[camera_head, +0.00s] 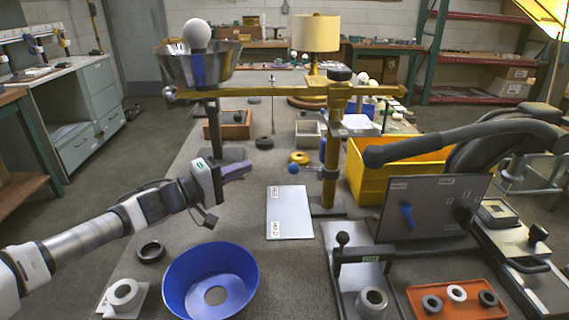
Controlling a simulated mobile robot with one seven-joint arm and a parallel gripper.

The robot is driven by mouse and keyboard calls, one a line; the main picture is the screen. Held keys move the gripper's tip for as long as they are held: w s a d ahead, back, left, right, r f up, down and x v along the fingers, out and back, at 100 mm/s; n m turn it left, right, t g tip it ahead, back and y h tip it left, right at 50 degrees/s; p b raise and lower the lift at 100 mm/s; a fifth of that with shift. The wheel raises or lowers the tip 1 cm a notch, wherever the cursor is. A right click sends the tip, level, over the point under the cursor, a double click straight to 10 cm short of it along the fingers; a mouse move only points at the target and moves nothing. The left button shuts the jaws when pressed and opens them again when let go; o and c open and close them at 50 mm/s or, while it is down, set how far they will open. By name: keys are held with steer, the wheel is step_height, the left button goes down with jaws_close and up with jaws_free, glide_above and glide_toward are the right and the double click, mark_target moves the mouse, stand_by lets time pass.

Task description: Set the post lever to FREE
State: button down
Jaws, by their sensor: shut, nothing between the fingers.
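A yellow post (330,150) stands on a dark base in the middle of the table. A small lever with a blue ball knob (293,169) sticks out to the left from a grey collar low on this post. I cannot read any FREE mark on it. My gripper (243,170) is to the left of the knob at about the same height in the picture, apart from it. It points right, and its fingers are shut and empty.
A blue bowl (210,284) is nearer. A panel (432,207) with a blue handle and a yellow bin (372,178) stand right.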

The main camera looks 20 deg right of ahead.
mark_target(314, 170)
steer(key=d+p, duration=0.3)
steer(key=d, duration=0.6)
steer(key=shift+s+d, duration=0.25)
steer(key=shift+s, duration=0.2)
steer(key=shift+a+f+t, duration=0.1)
steer(key=shift+f+t, duration=0.1)
steer(key=shift+t, duration=0.1)
